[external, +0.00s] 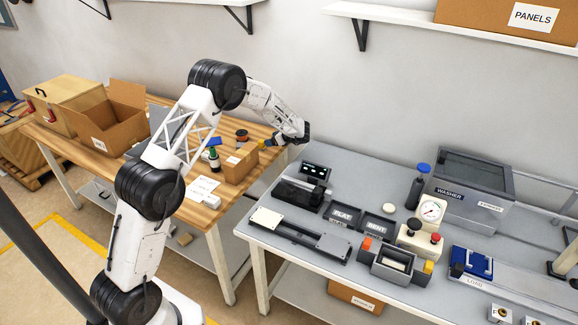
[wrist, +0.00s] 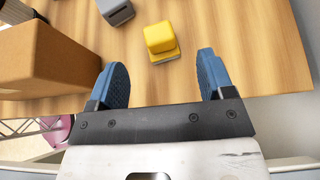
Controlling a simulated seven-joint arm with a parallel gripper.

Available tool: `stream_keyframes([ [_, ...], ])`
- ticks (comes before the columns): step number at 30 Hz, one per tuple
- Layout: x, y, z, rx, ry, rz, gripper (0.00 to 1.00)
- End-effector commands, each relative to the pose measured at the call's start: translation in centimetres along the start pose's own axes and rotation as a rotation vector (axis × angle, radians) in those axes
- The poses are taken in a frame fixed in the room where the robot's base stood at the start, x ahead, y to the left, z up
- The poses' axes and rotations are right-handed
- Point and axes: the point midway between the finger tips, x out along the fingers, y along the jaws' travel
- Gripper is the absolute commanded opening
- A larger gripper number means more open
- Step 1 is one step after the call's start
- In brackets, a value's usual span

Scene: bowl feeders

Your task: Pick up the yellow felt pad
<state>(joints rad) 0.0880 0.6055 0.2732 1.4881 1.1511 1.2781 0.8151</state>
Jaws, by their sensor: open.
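A yellow block-like piece (wrist: 158,37), which looks like the felt pad, sits on the wooden table top in the wrist view, with a paler layer under its near edge. A small yellow patch (external: 262,143) beside the cardboard box in the external view appears to be the same thing. My gripper (wrist: 163,75) is open, its two blue fingers wide apart and empty between them. The yellow piece lies beyond the fingertips, roughly centred between them and apart from both. In the external view my gripper is small and partly hard to make out.
A cardboard box (wrist: 45,60) stands close to the left finger. A grey block (wrist: 116,11) lies further off on the wooden table (wrist: 235,30). A grey bench (external: 340,158) with trays and fixtures stands to the right, across a gap in the external view.

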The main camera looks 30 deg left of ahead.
Motion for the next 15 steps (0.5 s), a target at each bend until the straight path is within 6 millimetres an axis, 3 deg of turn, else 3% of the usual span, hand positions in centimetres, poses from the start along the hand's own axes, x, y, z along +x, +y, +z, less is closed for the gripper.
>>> stream_keyframes([
  [9, 2.2, 0.1, 0.0, 0.000, 0.000, 0.001, 0.75],
  [15, 2.5, 0.0, 0.0, 0.000, 0.000, 0.000, 0.75],
])
